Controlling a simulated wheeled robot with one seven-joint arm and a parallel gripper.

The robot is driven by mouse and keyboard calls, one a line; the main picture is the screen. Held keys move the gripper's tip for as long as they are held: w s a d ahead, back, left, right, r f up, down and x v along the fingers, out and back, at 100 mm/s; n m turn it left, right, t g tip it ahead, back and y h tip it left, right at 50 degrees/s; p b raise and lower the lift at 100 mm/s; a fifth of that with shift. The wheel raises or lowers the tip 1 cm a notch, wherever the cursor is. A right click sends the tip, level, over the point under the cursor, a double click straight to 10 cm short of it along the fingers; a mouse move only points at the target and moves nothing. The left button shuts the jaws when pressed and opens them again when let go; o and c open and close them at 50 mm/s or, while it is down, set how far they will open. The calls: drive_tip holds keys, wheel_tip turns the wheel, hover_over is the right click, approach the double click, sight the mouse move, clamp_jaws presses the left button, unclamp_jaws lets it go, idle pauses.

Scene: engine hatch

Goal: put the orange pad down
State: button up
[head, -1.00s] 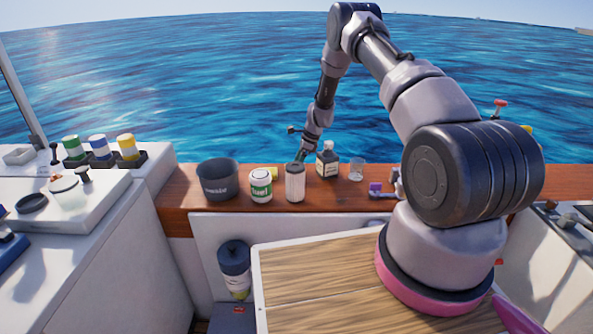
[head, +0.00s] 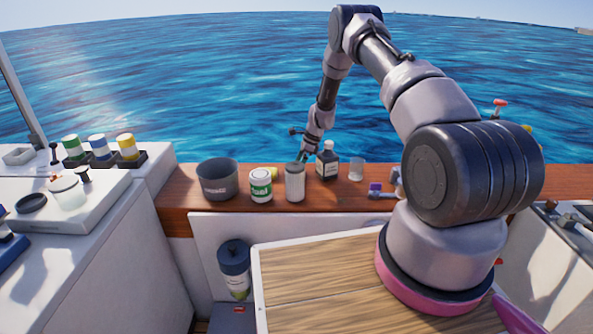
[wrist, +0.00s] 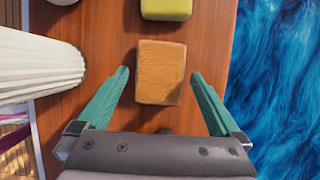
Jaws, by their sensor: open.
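In the wrist view the orange pad (wrist: 160,72) rests on the wooden ledge (wrist: 112,28). My gripper (wrist: 160,80) has its two green fingers spread, one on each side of the pad. A gap shows between the pad and each finger. In the head view the pad is hidden behind the containers, and my gripper's tip (head: 302,156) is mostly hidden behind the white ribbed container (head: 295,184).
A yellow-green block (wrist: 166,9) lies just beyond the pad. The ribbed container also shows in the wrist view (wrist: 38,65). A dark bottle (head: 327,163), a green-labelled jar (head: 260,186) and a dark pot (head: 217,180) crowd the ledge. Water lies beyond its edge.

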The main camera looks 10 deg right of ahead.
drive_tip(key=s+d+r+n+t, duration=0.1)
drive_tip(key=s+d+r+n, duration=0.1)
drive_tip(key=r, duration=1.1)
drive_tip(key=s+d+r+n, duration=0.1)
drive_tip(key=s+d+r, duration=0.1)
drive_tip(key=r, duration=1.2)
drive_tip(key=s+r+n+t+h, duration=0.1)
drive_tip(key=s+r+n, duration=0.1)
drive_tip(key=s+r, duration=0.45)
drive_tip(key=s+r+n+t, duration=0.1)
drive_tip(key=s+r+n, duration=0.25)
drive_tip(key=r, duration=0.65)
drive_tip(key=s+r+n+t, duration=0.1)
drive_tip(key=s+r+n, duration=0.3)
drive_tip(key=s, duration=1)
drive_tip(key=s+r+n+t+h, duration=0.1)
drive_tip(key=s+r, duration=0.4)
drive_tip(key=s, duration=0.9)
drive_tip(key=n+t, duration=0.1)
drive_tip(key=n, duration=0.1)
drive_tip(key=shift+d+r+n+h, duration=0.15)
drive_tip(key=shift+d+n+h, duration=0.15)
drive_tip(key=shift+d+n, duration=0.1)
drive_tip(key=shift+d, duration=0.1)
